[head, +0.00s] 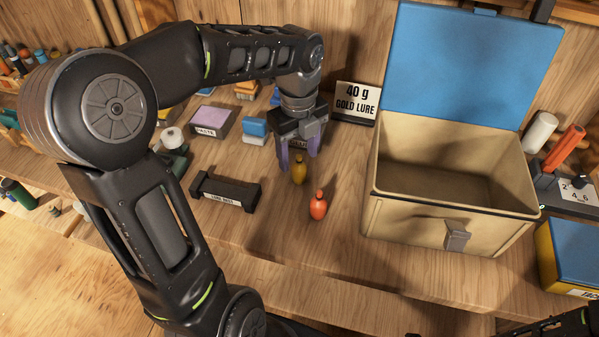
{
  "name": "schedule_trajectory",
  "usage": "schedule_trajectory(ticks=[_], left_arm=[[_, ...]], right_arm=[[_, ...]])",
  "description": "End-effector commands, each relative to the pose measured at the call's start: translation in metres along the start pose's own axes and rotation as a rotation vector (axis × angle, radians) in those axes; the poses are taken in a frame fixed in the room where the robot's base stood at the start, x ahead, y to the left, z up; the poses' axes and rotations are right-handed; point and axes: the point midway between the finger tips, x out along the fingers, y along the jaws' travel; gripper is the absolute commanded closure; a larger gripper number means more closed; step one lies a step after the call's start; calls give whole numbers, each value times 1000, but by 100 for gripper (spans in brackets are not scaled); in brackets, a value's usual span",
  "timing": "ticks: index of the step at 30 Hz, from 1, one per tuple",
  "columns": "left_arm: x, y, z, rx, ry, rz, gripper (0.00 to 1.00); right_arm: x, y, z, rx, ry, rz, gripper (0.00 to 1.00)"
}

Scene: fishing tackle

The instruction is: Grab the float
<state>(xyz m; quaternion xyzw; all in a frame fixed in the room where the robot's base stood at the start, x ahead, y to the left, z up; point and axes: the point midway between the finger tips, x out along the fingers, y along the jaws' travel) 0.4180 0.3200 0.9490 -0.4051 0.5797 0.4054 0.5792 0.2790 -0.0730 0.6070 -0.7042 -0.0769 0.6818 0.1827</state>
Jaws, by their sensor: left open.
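My left gripper (299,152) points down over the wooden bench, left of the tackle box, with its two purple-grey fingers apart. A small gold-yellow, bottle-shaped piece (299,172) stands just below and in front of the fingertips; I cannot tell whether it is between them or touching. A red-orange rounded piece with a narrow neck (318,208), which looks like a float, stands on the bench nearer to me and slightly right. The gripper is apart from it. Only dark parts of my right arm show at the bottom right corner.
An open beige box (413,217) with a raised blue lid stands to the right. A "40 g GOLD LURE" sign (357,100) stands behind. A black holder (225,193) lies left. The bench is clear around the red-orange piece. Several small boxes stand at the back left.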

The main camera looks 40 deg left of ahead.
Motion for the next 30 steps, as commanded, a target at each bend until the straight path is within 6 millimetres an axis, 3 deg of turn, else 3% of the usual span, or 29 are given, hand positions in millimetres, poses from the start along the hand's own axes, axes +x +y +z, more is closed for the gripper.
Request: schedule_trajectory(ticks=[3,14,24,30], left_arm=[[10,0,0,0,1,0,43],[14,0,0,0,1,2,43],[58,-4,3,0,1,3,43],[62,-4,3,0,0,-1,43]], right_arm=[[0,0,0,0,0,0,64],[-1,0,0,0,0,0,64],[-5,-2,0,0,0,0,64],[-5,-2,0,0,0,0,64]])
